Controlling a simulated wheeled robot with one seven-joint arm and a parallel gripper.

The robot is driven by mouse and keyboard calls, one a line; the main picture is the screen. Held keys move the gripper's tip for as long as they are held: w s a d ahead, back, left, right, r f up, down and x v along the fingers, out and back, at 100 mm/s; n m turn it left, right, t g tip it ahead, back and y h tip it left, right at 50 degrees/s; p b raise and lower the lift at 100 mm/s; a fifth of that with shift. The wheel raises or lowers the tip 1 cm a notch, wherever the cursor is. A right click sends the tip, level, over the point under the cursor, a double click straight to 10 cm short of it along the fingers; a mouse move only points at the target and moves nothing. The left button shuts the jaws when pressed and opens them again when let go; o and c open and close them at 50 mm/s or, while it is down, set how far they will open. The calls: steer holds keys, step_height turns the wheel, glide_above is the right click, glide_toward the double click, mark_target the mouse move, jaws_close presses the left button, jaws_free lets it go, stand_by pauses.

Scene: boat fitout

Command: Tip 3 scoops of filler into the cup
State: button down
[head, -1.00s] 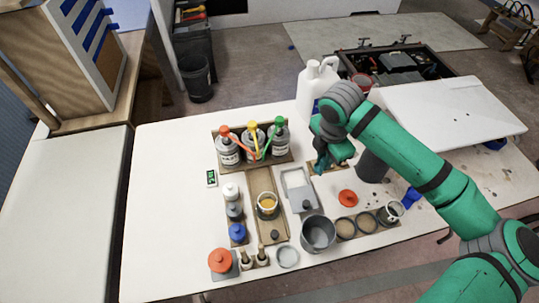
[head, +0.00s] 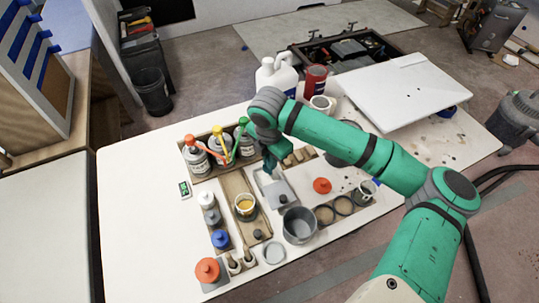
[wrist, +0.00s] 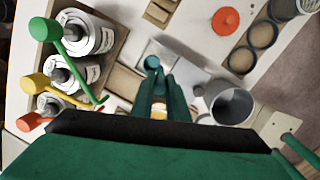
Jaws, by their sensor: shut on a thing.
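A cup with yellow contents (head: 245,206) stands on a wooden board. It shows partly behind my fingers in the wrist view (wrist: 158,109). My gripper (head: 269,163) is above the table, behind and right of the cup, over the back of a grey tray-like device (head: 279,193). In the wrist view my fingers (wrist: 154,80) are shut on a small teal-blue thing (wrist: 152,62); whether it is a scoop, and whether it holds filler, I cannot tell. Round tubs with tan contents (head: 325,214) stand in a row at the right; they show in the wrist view (wrist: 263,34).
Pump bottles (head: 220,147) stand behind the cup. A grey pot (head: 299,226) is right of the cup, and an orange-red lid (head: 322,185) lies near the tubs. A white jug (head: 275,76) stands at the back. Small jars (head: 221,239) line the left. A white panel (head: 395,92) covers the back right.

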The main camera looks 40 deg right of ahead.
mark_target(270, 172)
steer(key=shift+f, duration=3.5)
steer(key=shift+r, duration=4.25)
